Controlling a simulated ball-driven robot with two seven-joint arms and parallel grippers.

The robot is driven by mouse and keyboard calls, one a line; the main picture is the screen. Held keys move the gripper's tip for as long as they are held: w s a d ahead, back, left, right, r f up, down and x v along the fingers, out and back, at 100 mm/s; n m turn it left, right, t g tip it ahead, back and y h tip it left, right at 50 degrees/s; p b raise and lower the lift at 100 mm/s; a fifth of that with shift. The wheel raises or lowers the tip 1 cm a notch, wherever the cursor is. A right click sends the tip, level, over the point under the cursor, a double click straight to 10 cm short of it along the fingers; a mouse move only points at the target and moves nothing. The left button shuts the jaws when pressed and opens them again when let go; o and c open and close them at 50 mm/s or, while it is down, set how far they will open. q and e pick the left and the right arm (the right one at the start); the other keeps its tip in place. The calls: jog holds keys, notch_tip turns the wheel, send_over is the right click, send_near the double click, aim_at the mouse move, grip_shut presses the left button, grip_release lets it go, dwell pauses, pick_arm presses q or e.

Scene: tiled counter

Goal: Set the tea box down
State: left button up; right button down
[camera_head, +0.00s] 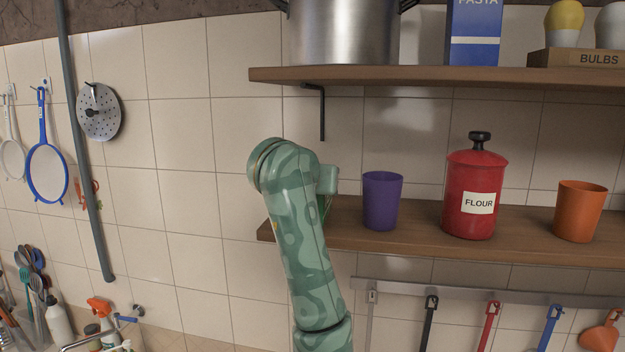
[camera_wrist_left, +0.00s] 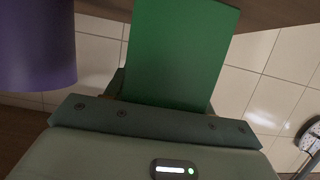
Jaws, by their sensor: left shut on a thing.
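The green tea box (camera_wrist_left: 180,52) rises from between the jaws of my left gripper (camera_wrist_left: 160,112) in the wrist view. The gripper is shut on it. In the head view my left gripper (camera_head: 326,188) is at the left end of the lower shelf (camera_head: 345,236), left of the purple cup (camera_head: 381,200). There the tea box is almost wholly hidden behind my wrist, with only a thin green sliver showing. I cannot tell whether the box touches the shelf. My right gripper is in neither view.
The purple cup also stands close beside the box in the wrist view (camera_wrist_left: 36,45). A red flour canister (camera_head: 474,190) and an orange cup (camera_head: 579,211) stand farther right. The upper shelf (camera_head: 420,78) hangs overhead, with a bracket (camera_head: 322,115) at its left. Utensils hang from a rail below.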

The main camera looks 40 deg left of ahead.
pick_arm(q)
jog(key=shift+a+f, duration=0.25)
jog(key=shift+f, duration=0.1)
jog(key=shift+d+f, duration=0.1)
jog(key=shift+d, duration=0.1)
jog(key=o, duration=1)
jog(key=shift+o, duration=0.2)
jog(key=shift+a, duration=0.1)
jog(key=b+v, duration=0.3)
jog(key=v, duration=0.9)
